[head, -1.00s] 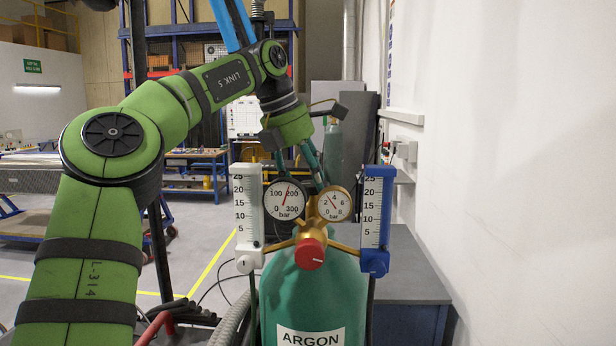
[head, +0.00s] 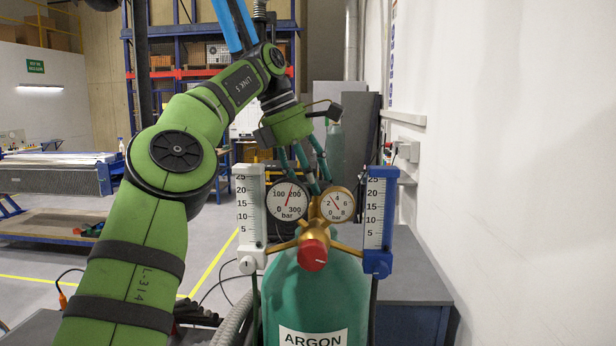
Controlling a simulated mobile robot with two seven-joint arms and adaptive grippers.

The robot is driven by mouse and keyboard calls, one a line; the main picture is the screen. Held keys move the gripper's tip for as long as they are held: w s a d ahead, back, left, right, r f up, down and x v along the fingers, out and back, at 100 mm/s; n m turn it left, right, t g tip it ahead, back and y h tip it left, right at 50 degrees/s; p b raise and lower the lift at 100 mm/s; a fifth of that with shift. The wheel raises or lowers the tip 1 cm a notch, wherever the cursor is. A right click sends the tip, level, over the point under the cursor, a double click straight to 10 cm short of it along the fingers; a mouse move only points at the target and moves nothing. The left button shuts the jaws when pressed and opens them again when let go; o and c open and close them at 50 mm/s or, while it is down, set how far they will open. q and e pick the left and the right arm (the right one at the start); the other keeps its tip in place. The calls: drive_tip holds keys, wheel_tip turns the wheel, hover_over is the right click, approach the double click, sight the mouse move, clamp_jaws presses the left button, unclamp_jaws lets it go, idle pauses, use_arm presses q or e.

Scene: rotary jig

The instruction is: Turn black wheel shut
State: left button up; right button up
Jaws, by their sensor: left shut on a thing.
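The black wheel does not show; the spot behind the gauges, above the green ARGON cylinder (head: 310,300), is hidden. My left gripper (head: 308,177) reaches down from above, and its teal fingers pass behind the two round gauges. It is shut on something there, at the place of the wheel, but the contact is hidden. In front sit the left gauge (head: 288,200), the right gauge (head: 337,204) and a brass regulator with a red knob (head: 313,255). My right gripper is not in view.
A white flowmeter (head: 250,215) and a blue flowmeter (head: 378,215) flank the gauges closely. A grey-topped bench (head: 415,275) stands behind on the right, beside a white wall (head: 520,170). A grey corrugated hose (head: 235,320) runs at the cylinder's left.

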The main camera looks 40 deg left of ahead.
use_arm(q)
drive_tip(key=shift+d+f, duration=0.1)
drive_tip(key=shift+f, duration=0.25)
drive_tip(key=o, duration=1.2)
drive_tip(key=shift+w+d+r, duration=0.1)
drive_tip(key=shift+w+r, duration=0.05)
drive_tip(key=shift+w, duration=0.15)
drive_tip(key=shift+s, duration=0.2)
drive_tip(key=shift+r, duration=0.1)
